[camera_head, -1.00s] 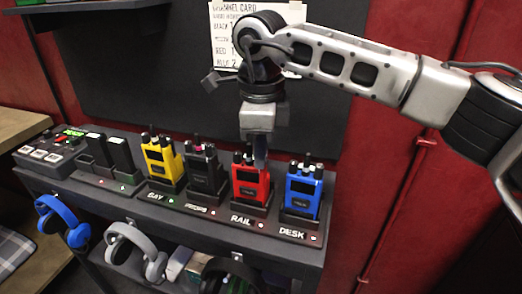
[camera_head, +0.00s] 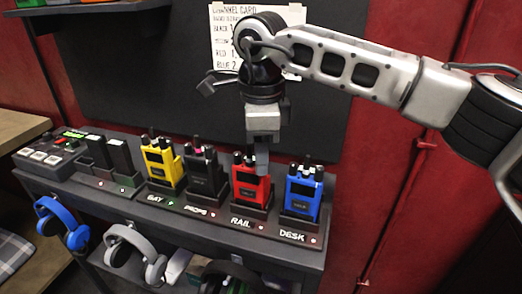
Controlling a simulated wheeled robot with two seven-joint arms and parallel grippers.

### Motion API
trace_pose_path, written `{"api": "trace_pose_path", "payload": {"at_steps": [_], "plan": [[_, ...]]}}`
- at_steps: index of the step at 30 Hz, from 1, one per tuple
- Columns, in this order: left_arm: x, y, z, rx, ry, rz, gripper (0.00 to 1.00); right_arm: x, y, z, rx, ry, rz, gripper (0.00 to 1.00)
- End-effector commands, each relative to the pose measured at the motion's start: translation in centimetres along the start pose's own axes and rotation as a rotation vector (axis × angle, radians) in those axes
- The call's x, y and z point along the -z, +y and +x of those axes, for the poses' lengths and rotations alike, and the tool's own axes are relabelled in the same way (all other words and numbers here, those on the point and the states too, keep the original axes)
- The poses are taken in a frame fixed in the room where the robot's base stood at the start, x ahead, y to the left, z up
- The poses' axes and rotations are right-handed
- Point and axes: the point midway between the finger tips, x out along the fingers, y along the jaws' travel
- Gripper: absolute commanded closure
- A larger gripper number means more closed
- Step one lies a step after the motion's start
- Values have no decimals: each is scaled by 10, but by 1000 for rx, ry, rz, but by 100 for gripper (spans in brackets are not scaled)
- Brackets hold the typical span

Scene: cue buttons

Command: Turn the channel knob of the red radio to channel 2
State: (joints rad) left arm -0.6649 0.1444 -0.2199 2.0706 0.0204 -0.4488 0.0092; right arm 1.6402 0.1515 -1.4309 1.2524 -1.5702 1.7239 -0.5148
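The red radio (camera_head: 249,187) stands upright in its dock on the shelf top, behind the label RAIL. Short dark knobs or antenna stubs show at its top left; the gripper hides its top right. My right gripper (camera_head: 262,165) points straight down at the top right of the red radio. Its fingers look close together at the radio's top, but I cannot tell whether they are shut on a knob or just touching. The channel marking is too small to read. My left gripper is not in view.
A blue radio (camera_head: 302,195) stands close on the right, a dark radio (camera_head: 205,175) and a yellow radio (camera_head: 162,166) on the left. A white channel card (camera_head: 226,40) hangs on the dark board behind. Blue headphones (camera_head: 62,222) and grey headphones (camera_head: 135,252) hang from the front edge.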

Motion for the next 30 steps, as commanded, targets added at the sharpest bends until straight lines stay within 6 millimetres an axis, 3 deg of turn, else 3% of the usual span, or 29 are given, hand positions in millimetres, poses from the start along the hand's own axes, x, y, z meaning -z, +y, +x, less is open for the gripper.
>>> {"api": "trace_pose_path", "payload": {"at_steps": [11,30], "plan": [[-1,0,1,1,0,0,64,0,0,-8,0,0,1,64],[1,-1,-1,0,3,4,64,-1,0,-143,2,0,1,64]]}}
